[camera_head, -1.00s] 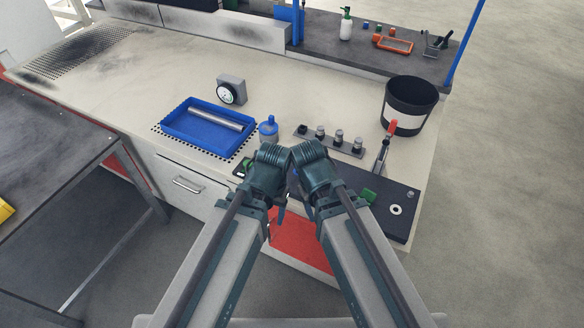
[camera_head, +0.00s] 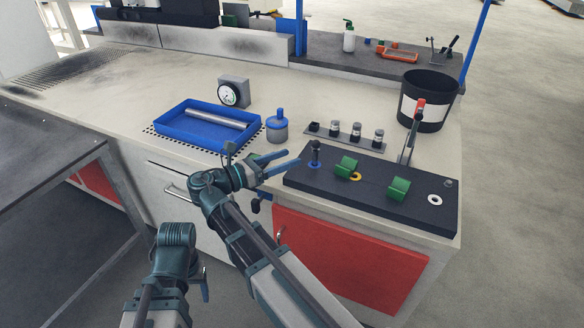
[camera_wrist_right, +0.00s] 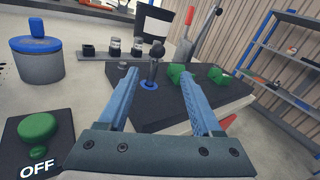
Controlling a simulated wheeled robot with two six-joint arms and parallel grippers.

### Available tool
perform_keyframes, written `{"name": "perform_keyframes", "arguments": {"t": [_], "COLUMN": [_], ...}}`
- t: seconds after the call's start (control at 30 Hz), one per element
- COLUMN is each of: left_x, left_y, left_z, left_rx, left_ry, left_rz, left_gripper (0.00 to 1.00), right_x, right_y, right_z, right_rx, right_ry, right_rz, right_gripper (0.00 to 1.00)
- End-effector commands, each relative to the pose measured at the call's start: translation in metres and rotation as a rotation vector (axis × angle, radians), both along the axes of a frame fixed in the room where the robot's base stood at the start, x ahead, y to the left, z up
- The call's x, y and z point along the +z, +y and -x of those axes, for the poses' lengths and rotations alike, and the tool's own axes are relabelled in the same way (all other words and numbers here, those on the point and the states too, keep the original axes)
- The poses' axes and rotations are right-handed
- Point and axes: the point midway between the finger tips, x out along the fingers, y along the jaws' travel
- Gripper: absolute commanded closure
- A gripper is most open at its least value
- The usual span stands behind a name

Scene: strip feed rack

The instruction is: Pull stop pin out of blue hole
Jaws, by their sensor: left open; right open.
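The stop pin (camera_head: 315,152), dark with a round knob, stands upright in the blue-ringed hole (camera_head: 314,165) at the left end of the black block (camera_head: 410,211). In the right wrist view the pin (camera_wrist_right: 155,62) rises from the blue ring (camera_wrist_right: 149,86), seen between the fingers and beyond their tips. My right gripper (camera_head: 290,159) is open and empty, just left of the pin and apart from it. It shows open in the wrist view (camera_wrist_right: 159,74). My left gripper (camera_head: 204,290) hangs low in front of the bench, open, its fingers partly hidden.
Green blocks (camera_head: 347,167) and a yellow ring (camera_head: 356,177) are right of the pin. A blue-lidded jar (camera_head: 277,130), a strip of small cylinders (camera_head: 347,136) and a red-handled lever (camera_head: 412,130) stand behind. A green OFF button (camera_wrist_right: 37,127) is near the right gripper.

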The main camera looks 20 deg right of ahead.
Motion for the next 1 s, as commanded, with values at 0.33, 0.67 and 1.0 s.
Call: {"name": "perform_keyframes", "arguments": {"t": [0.33, 0.67, 1.0], "left_x": [-0.001, 0.0, 0.0], "left_y": [0.0, 0.0, 0.0], "left_z": [0.0, 0.0, 0.0], "left_rx": [0.0, 0.0, 0.0], "left_ry": [0.0, 0.0, 0.0], "left_rz": [0.0, 0.0, 0.0], "left_gripper": [0.33, 0.33, 0.33], "right_x": [0.002, 0.002, 0.002], "right_y": [-0.026, -0.078, -0.088], "right_z": [-0.002, -0.01, -0.011], "right_rx": [-0.006, -0.002, -0.001], "right_ry": [0.013, 0.011, 0.011], "right_rz": [0.014, 0.013, 0.013], "right_gripper": [0.34, 0.34, 0.34]}}
